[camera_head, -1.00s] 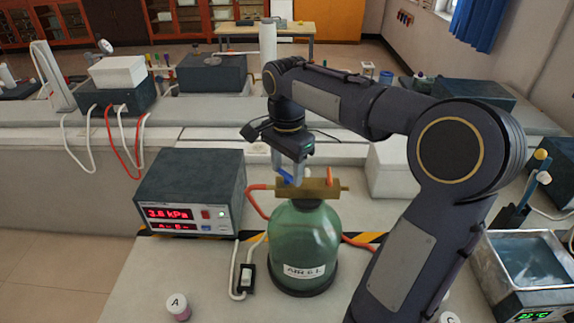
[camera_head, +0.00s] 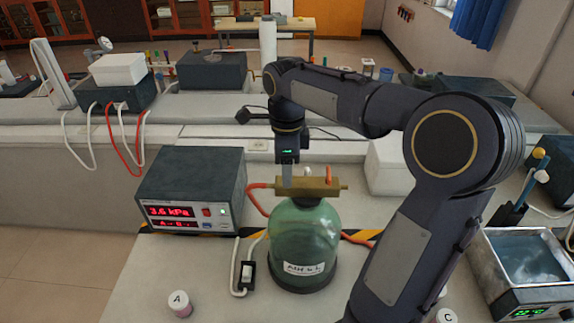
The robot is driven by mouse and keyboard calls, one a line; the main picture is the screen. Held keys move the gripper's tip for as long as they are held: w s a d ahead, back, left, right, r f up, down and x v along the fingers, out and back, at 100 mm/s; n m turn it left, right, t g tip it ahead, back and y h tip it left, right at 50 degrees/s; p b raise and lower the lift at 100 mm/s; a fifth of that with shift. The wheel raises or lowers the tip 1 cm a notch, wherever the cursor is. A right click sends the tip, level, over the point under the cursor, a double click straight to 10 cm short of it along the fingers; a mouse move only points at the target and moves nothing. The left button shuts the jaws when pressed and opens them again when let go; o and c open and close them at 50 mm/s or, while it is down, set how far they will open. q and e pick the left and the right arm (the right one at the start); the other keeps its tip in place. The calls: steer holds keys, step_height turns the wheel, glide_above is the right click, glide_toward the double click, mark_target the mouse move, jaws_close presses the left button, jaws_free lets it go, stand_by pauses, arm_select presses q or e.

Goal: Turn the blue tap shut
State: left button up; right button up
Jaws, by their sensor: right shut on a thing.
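The brass valve block (camera_head: 318,188) sits on top of the green glass jar (camera_head: 305,240). My right gripper (camera_head: 287,178) points straight down at the left part of the block, where the blue tap is. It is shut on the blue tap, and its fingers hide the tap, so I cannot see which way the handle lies. An orange tap (camera_head: 329,175) stands upright on the block, just right of my fingers. My left gripper is out of view.
A pressure meter (camera_head: 190,190) showing 3.6 kPa stands left of the jar. Red hoses (camera_head: 257,187) run from the block. A switch (camera_head: 247,276) and pot A (camera_head: 179,304) lie in front. A water bath (camera_head: 530,260) is at right.

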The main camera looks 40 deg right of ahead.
steer(key=shift+m, duration=0.3)
steer(key=o, duration=1)
step_height(320, 180, up, 8)
steer(key=shift+f, duration=0.1)
steer(key=shift+b, duration=0.3)
steer(key=s+a+f+n+t+y+b, duration=0.1)
steer(key=s+a+f+n, duration=0.3)
steer(key=n, duration=0.4)
steer(key=s+a+f+n+t+y+b, duration=0.1)
steer(key=s+a+f+n+t, duration=0.2)
steer(key=s+a+f+n, duration=0.2)
steer(key=s+a+f+n+t+y+b, duration=0.1)
steer(key=s+a+f+n, duration=0.3)
steer(key=s+f+n, duration=0.3)
steer(key=shift+s+a+f+n+t+y, duration=0.15)
steer(key=shift+s+a+n+t+y, duration=0.05)
steer(key=shift+n, duration=0.9)
steer(key=shift+s+a+f+n+t+y, duration=0.1)
steer(key=shift+s+a+n+t+y, duration=0.1)
steer(key=shift+n, duration=0.9)
